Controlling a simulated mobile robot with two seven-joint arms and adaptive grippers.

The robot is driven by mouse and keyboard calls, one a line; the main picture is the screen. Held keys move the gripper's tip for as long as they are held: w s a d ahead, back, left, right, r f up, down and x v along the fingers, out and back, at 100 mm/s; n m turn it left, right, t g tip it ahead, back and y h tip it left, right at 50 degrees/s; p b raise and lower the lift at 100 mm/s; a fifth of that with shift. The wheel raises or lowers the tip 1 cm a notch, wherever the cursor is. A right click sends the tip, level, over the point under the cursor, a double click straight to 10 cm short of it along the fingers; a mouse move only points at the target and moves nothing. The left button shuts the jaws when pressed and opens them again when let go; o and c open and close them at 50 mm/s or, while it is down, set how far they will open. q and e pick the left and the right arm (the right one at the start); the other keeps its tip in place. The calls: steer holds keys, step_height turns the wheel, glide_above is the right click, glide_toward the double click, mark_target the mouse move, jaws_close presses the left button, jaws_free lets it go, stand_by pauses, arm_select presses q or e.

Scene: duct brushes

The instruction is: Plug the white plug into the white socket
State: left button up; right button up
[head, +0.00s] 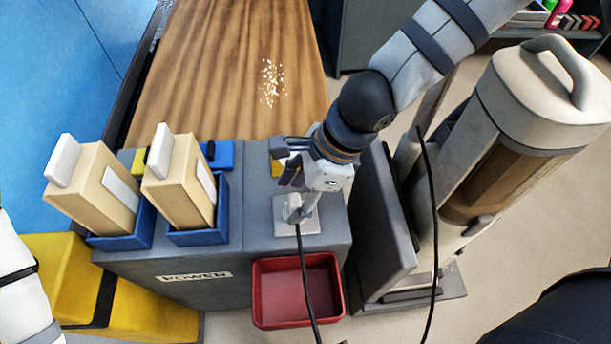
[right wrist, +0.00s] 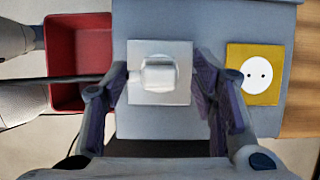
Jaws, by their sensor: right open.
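The white plug (head: 293,208) is at the middle of the white socket plate (head: 310,226) on top of the grey power box. In the right wrist view the plug (right wrist: 158,75) covers the centre of the white plate (right wrist: 140,54), with its black cable leaving to the left. It looks seated, but its pins are hidden. My right gripper (head: 300,183) is open right above the plate. In the right wrist view its fingers (right wrist: 162,78) stand apart on either side of the plug, with gaps visible. My left gripper is not in view.
A yellow socket (right wrist: 257,73) lies beside the white one. A red tray (head: 297,290) sits at the box's front. Two tan packs (head: 97,188) stand in blue holders at left. A tan canister machine (head: 503,140) stands at right. The wooden table (head: 215,70) behind is mostly clear.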

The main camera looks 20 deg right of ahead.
steer(key=v, duration=1)
